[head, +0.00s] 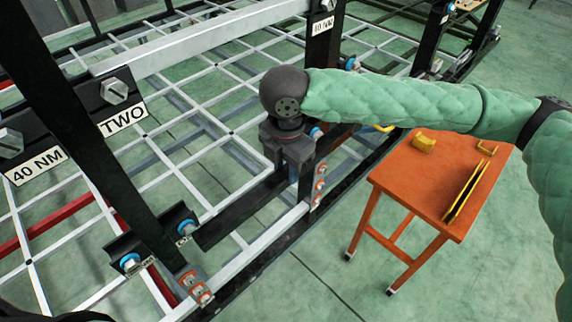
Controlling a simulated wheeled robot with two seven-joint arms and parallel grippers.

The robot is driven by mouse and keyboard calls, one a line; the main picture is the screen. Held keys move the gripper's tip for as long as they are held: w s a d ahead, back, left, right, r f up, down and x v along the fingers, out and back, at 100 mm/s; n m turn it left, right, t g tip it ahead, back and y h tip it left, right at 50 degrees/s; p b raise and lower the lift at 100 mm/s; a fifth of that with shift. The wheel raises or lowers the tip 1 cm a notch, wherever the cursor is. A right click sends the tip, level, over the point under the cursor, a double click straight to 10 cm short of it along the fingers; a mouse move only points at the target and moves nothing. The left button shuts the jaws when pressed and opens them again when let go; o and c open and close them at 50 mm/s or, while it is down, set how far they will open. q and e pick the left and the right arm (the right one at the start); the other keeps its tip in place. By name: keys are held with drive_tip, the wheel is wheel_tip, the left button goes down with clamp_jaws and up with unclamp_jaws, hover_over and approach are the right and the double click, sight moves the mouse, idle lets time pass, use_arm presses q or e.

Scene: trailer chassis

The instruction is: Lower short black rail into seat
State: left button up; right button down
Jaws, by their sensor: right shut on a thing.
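The short black rail (238,212) lies slanted across the lower middle of the head view, along the inner side of the chassis frame. My right gripper (288,165) points down and is shut on the rail near its right end; the fingers hide part of it. The rail's left end is close to a black bracket with a blue-ringed bolt (184,228). Its right end is beside a black upright with orange-ringed bolts (319,186). I cannot tell whether the rail touches either, or how high it is. My left gripper is out of view.
An orange table (410,185) stands right of the frame with yellow pieces (424,143) and a yellow-edged black part (465,190). A white bar (200,40) crosses above the white grid. Floor at lower right is clear.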

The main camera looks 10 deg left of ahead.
drive_tip(key=shift+r, duration=0.1)
drive_tip(key=shift+w+a, duration=0.1)
drive_tip(key=shift+a, duration=0.05)
drive_tip(key=shift+w+a+f+p, duration=0.55)
drive_tip(key=shift+w+a+p, duration=0.2)
drive_tip(key=shift+w+a, duration=4.1)
use_arm(q)
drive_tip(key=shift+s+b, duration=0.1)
drive_tip(key=shift+b, duration=0.65)
use_arm(e)
wheel_tip(320, 180, down, 7)
drive_tip(key=s+a, duration=0.1)
drive_tip(key=shift+s, duration=0.15)
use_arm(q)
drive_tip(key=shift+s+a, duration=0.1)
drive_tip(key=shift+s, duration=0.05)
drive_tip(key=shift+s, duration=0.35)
